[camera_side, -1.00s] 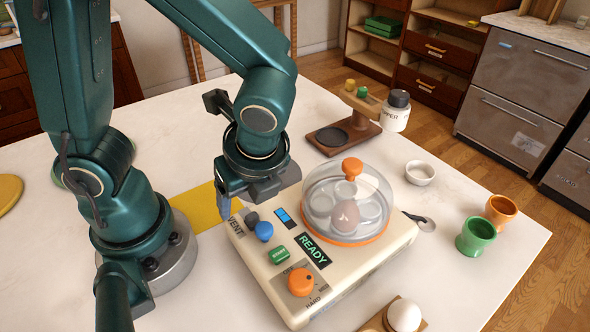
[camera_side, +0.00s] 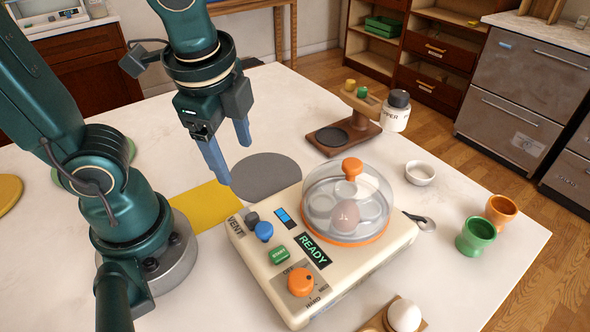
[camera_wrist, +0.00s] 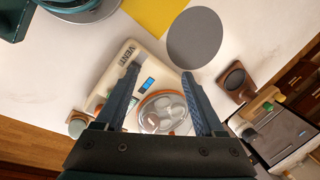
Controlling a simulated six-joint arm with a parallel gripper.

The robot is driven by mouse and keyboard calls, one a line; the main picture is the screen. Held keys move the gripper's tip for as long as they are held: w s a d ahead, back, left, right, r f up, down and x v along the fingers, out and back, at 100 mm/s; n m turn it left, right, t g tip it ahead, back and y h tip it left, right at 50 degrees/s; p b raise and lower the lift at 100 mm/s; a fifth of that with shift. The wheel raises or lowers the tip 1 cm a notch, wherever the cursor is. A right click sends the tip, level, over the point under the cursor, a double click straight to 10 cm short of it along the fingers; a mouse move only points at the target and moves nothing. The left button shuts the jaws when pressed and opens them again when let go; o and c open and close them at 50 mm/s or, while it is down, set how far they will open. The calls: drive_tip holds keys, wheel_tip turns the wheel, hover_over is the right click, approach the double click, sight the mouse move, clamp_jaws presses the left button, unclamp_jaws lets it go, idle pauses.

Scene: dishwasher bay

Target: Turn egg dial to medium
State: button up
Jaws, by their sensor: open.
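A dark mark shows on the dial's right side. The cooker's display (camera_side: 314,251) reads READY. Its clear lid (camera_side: 347,200) is closed over an egg. My gripper (camera_side: 234,163) is open and empty, above the table behind the cooker, well apart from the dial. In the wrist view, my gripper (camera_wrist: 158,72) spans the cooker; the dial is not clearly visible.
A white egg (camera_side: 404,315) is near the front edge. Green and orange cups (camera_side: 476,238) stand at right. A grey mat (camera_side: 266,176) lies behind the cooker.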

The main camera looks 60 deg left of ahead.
drive_tip(key=w+d+r+n+h, duration=0.2)
drive_tip(key=d+r+n, duration=0.3)
drive_tip(key=r+n, duration=0.4)
drive_tip(key=shift+w+d+r+n+h, duration=0.25)
drive_tip(key=shift+w+r+n+h, duration=0.1)
drive_tip(key=shift+n, duration=1.55)
